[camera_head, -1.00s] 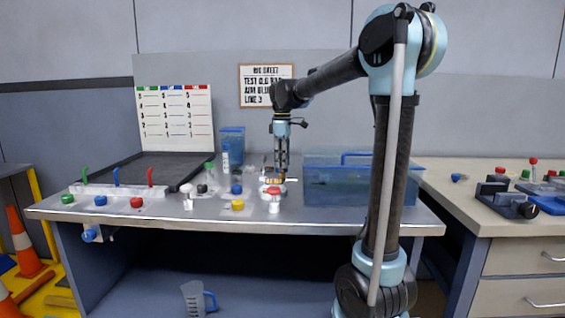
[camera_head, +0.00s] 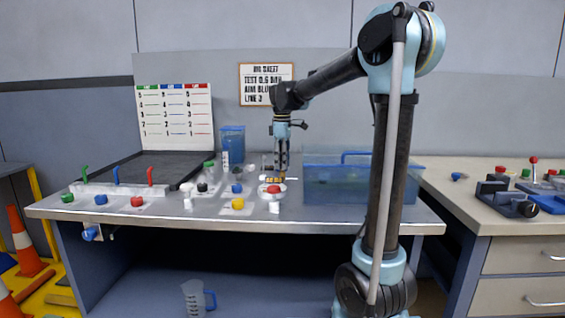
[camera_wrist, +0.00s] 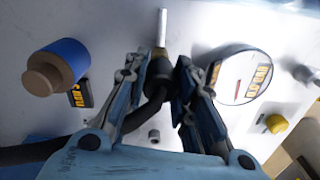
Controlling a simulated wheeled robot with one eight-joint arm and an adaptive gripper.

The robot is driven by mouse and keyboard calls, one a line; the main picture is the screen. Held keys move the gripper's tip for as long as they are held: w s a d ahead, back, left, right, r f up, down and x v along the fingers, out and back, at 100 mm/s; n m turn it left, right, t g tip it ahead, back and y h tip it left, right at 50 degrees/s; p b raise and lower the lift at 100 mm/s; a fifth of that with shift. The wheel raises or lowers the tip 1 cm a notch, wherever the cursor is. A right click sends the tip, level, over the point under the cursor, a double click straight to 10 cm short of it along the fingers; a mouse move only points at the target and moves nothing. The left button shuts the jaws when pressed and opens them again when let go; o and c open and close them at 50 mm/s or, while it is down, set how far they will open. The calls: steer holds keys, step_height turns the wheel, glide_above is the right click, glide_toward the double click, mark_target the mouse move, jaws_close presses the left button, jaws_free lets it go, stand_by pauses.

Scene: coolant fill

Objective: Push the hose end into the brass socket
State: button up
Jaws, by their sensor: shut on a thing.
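My gripper (camera_wrist: 156,68) is shut on the black hose end (camera_wrist: 158,75) in the wrist view. A thin silvery tip (camera_wrist: 162,28) sticks out beyond the fingers, and the black hose (camera_wrist: 30,153) bends away to the lower left. A tan cylinder with a blue collar (camera_wrist: 62,62) stands left of the fingers, apart from the tip. I cannot tell whether it is the brass socket. In the head view my gripper (camera_head: 281,166) points down over the bench, just behind a small orange-and-white item (camera_head: 274,180). The hose end is too small to make out there.
A round dial (camera_wrist: 238,76) and a yellow knob (camera_wrist: 277,123) lie right of my fingers. Several coloured knobs, including a yellow one (camera_head: 238,204), crowd the bench front. A clear blue tank (camera_head: 345,185) stands close on the right, a dark tray (camera_head: 140,170) on the left.

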steer(key=shift+f, duration=0.55)
steer(key=o, duration=0.9)
steer(key=shift+o, duration=0.2)
step_height(320, 180, up, 12)
steer(key=shift+w+f, duration=0.1)
